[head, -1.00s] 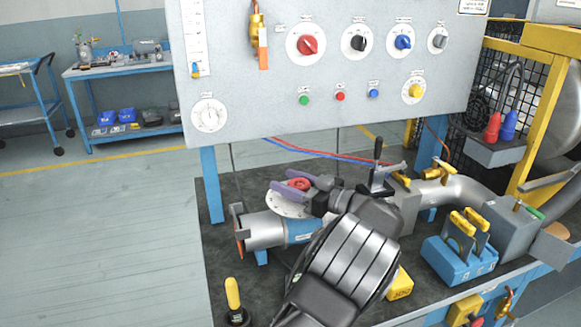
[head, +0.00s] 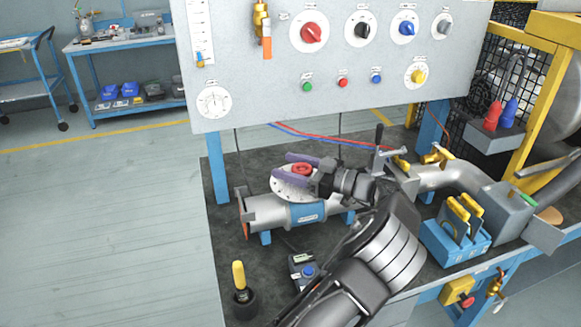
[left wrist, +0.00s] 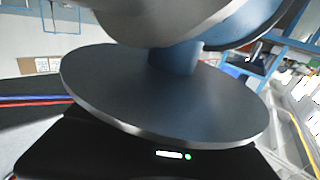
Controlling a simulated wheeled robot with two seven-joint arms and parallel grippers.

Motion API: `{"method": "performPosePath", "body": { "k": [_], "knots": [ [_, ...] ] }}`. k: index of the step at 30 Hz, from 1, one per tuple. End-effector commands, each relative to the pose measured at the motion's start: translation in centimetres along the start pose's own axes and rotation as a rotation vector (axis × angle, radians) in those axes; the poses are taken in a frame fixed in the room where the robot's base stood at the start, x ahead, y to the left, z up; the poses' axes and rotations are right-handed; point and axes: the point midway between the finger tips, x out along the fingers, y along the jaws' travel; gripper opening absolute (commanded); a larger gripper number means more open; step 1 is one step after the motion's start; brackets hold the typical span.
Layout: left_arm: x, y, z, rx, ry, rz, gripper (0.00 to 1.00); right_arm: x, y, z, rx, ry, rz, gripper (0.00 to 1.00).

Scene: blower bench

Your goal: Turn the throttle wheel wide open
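The throttle wheel is a small red wheel (head: 302,169) above a round, pale dial plate (head: 287,187). It sits on a grey pipe (head: 264,212) with a blue band, on the dark bench top. My left gripper (head: 289,166) has two purple fingers spread apart, one on each side of the red wheel. I see a gap between them and cannot make out firm contact. In the left wrist view a large grey disc (left wrist: 165,100) fills the middle; the fingers and wheel are hidden there. My right gripper is in neither view.
A control panel (head: 270,95) with knobs and buttons stands behind. A blue holder (head: 452,248) stands right. A metal bend (head: 455,180) runs right of the wheel.

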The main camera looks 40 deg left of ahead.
Motion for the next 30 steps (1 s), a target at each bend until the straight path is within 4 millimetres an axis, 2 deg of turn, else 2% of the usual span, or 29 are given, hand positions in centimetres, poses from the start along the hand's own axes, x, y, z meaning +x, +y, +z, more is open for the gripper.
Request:
{"method": "performPosePath", "body": {
  "k": [4,14,17,24,30],
  "knots": [
    [0.0,0.0,0.1,0.001,-0.002,0.0,0.72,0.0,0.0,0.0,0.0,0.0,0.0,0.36],
    [-0.6,0.0,0.2,0.003,-0.002,0.0,0.72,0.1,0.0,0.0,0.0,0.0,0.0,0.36],
    [-1.6,0.0,0.2,0.001,0.0,0.002,0.72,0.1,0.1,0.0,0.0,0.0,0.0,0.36],
    [-5.5,0.1,0.2,0.0,0.004,0.005,0.72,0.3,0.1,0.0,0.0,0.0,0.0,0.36],
    [-7.4,0.0,0.1,0.001,0.002,0.0,0.72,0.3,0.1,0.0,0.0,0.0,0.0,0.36]
  ]
}}
